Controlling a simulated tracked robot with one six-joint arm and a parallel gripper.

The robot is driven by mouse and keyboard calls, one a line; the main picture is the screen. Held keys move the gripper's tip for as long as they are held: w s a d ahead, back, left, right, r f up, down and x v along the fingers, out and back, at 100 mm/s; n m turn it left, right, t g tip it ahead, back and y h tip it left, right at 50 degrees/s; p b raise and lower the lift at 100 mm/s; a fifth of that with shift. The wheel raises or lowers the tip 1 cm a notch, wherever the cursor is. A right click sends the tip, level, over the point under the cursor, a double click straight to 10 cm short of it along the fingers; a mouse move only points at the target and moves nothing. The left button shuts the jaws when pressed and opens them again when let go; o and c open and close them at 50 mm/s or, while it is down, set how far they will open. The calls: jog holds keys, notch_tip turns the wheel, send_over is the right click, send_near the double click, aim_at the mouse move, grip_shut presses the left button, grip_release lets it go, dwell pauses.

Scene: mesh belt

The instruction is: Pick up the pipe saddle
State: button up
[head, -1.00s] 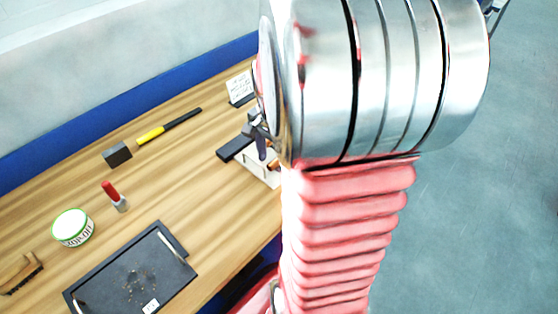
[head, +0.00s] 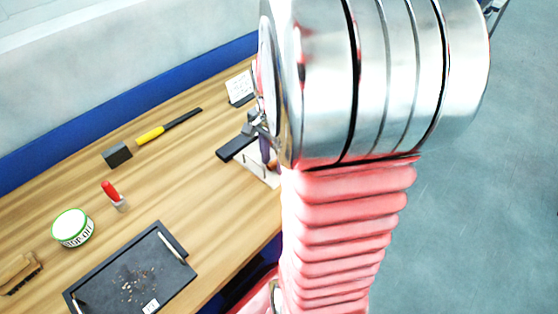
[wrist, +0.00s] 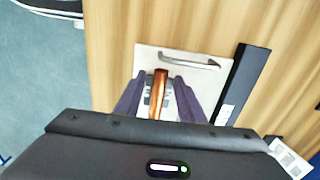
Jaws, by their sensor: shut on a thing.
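The pipe saddle (wrist: 160,82) shows in the wrist view as a narrow, shiny copper-coloured piece between my fingers. My gripper (wrist: 158,90) is shut on it, with a dark purple-grey finger on each side. Its near end is hidden by my gripper's body. Behind it is a pale plate (wrist: 207,82) with a silver bar handle. I cannot tell whether the saddle touches the plate. In the head view my gripper (head: 266,158) is partly hidden by my arm, over the pale plate (head: 256,168), and the saddle cannot be made out.
A black bar (head: 233,148) lies beside the plate, and a white sign (head: 240,88) stands behind. Farther left are a yellow-handled tool (head: 165,128), dark block (head: 117,154), red-topped item (head: 112,194), round tin (head: 73,227), brush (head: 20,272) and black tray (head: 135,280). Bare wood lies between.

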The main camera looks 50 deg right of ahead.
jog(key=shift+c, duration=0.7)
jog(key=shift+r, duration=0.2)
notch_tip(320, 180, up, 10)
jog(key=shift+f, duration=0.15)
jog(key=shift+f, duration=0.3)
jog(key=shift+f, duration=1.05)
jog(key=shift+f, duration=0.35)
jog(key=shift+f, duration=0.7)
jog(key=shift+f, duration=0.35)
